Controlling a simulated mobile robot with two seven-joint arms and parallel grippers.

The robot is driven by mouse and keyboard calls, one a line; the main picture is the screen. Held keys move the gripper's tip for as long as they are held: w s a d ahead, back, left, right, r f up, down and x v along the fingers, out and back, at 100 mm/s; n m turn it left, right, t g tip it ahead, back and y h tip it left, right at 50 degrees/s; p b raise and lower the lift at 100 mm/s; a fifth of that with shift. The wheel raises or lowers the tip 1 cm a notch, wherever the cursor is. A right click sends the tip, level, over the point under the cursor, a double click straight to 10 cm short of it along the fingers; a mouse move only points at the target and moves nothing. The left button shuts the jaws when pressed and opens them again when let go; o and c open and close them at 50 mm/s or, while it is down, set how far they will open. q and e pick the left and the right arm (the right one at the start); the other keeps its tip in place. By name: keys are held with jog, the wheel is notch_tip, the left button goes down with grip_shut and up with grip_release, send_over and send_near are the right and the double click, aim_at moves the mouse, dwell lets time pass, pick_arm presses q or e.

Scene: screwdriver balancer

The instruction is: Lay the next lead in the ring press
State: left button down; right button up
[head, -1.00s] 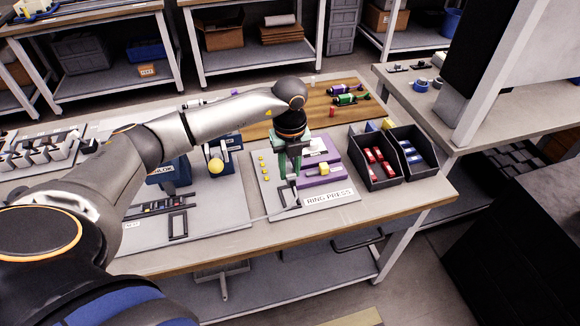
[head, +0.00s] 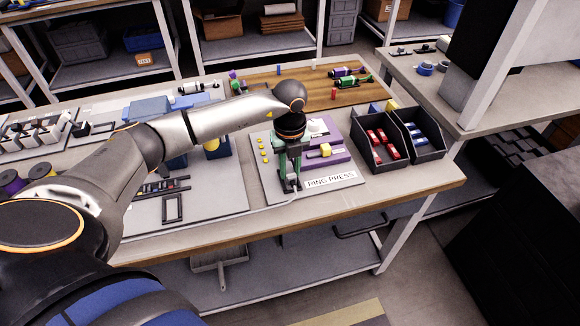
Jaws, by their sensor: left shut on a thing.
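The ring press (head: 338,152) is a purple block with a yellow part and a pale round knob. It stands on a grey board (head: 268,187) labelled RING PRESS. My left gripper (head: 290,184) points down over the front left of this board, just left of the purple block. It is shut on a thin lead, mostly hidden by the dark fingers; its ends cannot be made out. Whether the lead touches the board is unclear. My right gripper is not in view.
Black bins (head: 385,152) with red and blue parts stand right of the press. A wooden board (head: 300,91) with screwdrivers lies behind. Another grey board (head: 215,190) with a dark frame (head: 172,207) lies to the left. The table's front edge is clear.

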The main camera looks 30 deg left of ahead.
pick_arm(q)
jog(key=shift+f+b, duration=0.4)
jog(key=shift+f, duration=0.2)
dwell(0.3)
dwell(0.3)
jog(key=c, duration=0.6)
grip_release()
notch_tip(320, 180, up, 13)
jog(key=shift+f, duration=0.2)
